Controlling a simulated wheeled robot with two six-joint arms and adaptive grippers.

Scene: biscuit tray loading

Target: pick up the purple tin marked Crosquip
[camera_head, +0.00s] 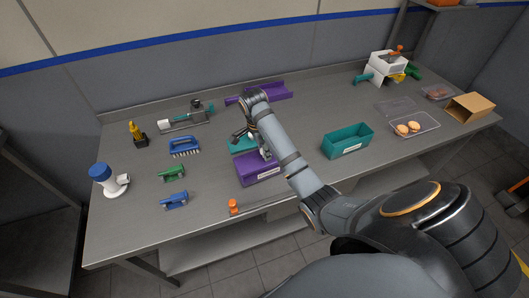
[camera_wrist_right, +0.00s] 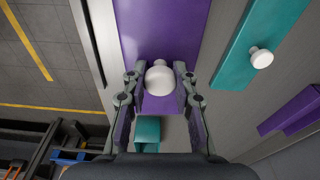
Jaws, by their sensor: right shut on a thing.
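The purple tin (camera_head: 258,173) stands near the front middle of the steel table, with a white label on its front side. The label is too small to read. Its purple top (camera_wrist_right: 165,25) fills the upper middle of the right wrist view and bears a white knob (camera_wrist_right: 158,78). My right gripper (camera_head: 266,152) is over the tin. In the wrist view its fingers (camera_wrist_right: 159,84) are closed on the white knob, one on each side. Whether the tin is off the table I cannot tell. My left gripper is in neither view.
A teal lid (camera_wrist_right: 258,50) with a white knob lies behind the tin. A teal open tin (camera_head: 347,142) stands to the right. A clear tray (camera_head: 420,124) with biscuits is far right.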

